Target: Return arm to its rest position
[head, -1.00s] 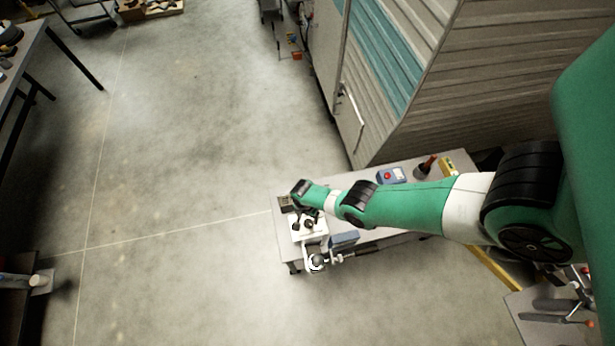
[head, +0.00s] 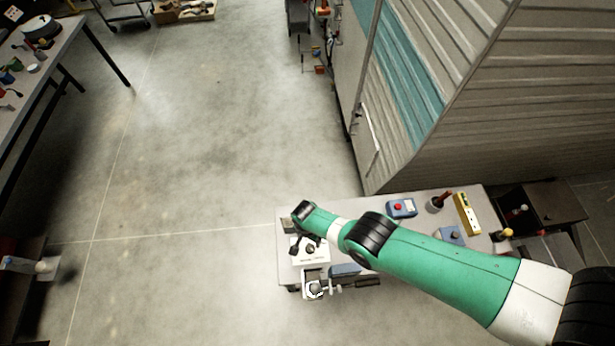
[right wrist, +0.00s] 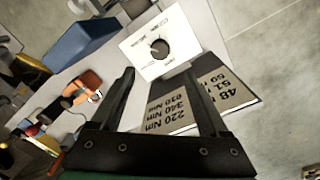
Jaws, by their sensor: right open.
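My right arm, green with white and black joints, reaches across the grey bench (head: 483,196) in the head view. Its gripper (head: 303,246) is over the bench's left end. In the right wrist view the two dark fingers of the gripper (right wrist: 166,85) are apart with nothing held between them. A white panel with a black round knob (right wrist: 160,46) lies beyond the fingertips, and a dark plate with printed torque values in Nm (right wrist: 200,97) shows beside and between the fingers. My left gripper is not in view.
A vise (head: 313,290) sits at the bench's front left edge. A blue box with a red button (head: 402,208), a cup (head: 436,205) and a yellow power strip (head: 467,213) stand on the right part. The camper (head: 455,100) is behind. Open floor (head: 200,180) lies left.

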